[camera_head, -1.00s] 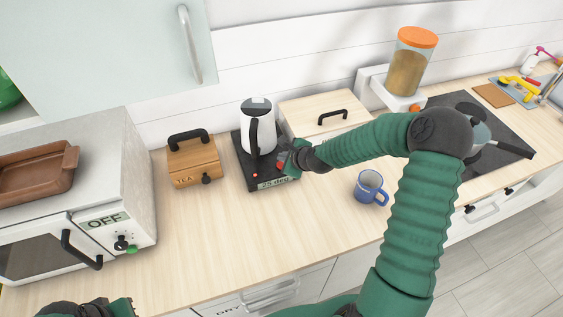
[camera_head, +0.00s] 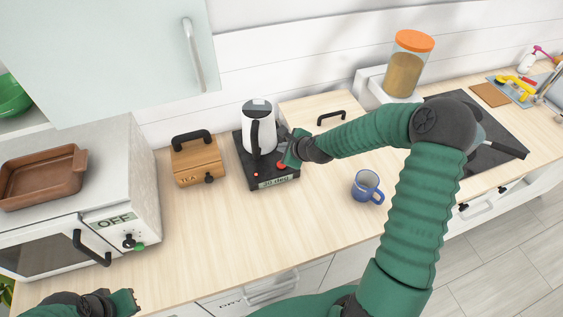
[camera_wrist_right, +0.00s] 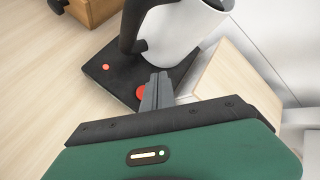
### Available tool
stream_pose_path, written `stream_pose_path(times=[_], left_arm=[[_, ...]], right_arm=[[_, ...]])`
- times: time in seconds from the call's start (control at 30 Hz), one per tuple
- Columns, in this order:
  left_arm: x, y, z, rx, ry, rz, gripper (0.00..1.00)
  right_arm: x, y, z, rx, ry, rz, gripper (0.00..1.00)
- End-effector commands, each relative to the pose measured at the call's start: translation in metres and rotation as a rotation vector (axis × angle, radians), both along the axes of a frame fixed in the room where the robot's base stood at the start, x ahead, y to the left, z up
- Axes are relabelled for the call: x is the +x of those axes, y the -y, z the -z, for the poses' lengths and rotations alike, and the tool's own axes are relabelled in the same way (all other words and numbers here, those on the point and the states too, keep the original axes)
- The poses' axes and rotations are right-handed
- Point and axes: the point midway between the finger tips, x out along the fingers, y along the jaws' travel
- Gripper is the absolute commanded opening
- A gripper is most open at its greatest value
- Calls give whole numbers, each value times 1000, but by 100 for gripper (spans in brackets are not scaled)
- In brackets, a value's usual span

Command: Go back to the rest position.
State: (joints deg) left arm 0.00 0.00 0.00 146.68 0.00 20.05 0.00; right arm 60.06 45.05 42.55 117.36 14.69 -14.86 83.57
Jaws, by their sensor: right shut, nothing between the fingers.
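My right gripper (camera_head: 291,152) is shut and empty at the right side of the kettle's black base (camera_head: 262,181). In the right wrist view its closed fingers (camera_wrist_right: 157,92) are over the base, beside a red button (camera_wrist_right: 141,93); I cannot tell whether they touch it. The white kettle (camera_head: 264,121) stands upright on the base, whose display seems to read 30 deg. My left gripper (camera_head: 134,303) is at the bottom left, over the counter's front edge; its fingers are too small and partly cut off to read.
A wooden tea box (camera_head: 195,163) and an oven (camera_head: 110,225) with a brown dish (camera_head: 42,178) stand to the left. A blue mug (camera_head: 367,187) stands right of the kettle, close to my right arm. A jar (camera_head: 406,70) and a hob (camera_head: 485,135) are further right. The front counter is clear.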

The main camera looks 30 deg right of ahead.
Motion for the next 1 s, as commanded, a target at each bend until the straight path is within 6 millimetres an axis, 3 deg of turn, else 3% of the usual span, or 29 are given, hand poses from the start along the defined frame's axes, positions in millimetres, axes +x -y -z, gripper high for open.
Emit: stream_pose_path(times=[0.47,0.57,0.67,0.8,0.9,1.0], left_arm=[[0,0,0,0,0,0,0],[0,0,2,0,0,0,0],[0,0,9,0,0,0,0],[0,0,23,0,0,0,0],[0,0,32,0,0,0,0],[0,0,37,0,0,0,0]], right_arm=[[0,0,0,0,0,0,0],[-3,-10,3,-36,-18,-54,0],[-23,-51,14,-212,-98,-315,0],[-93,-119,25,-643,-259,-990,0],[-151,-146,19,-903,-320,-1456,0],[-196,-159,11,-1068,-325,-1810,0]])
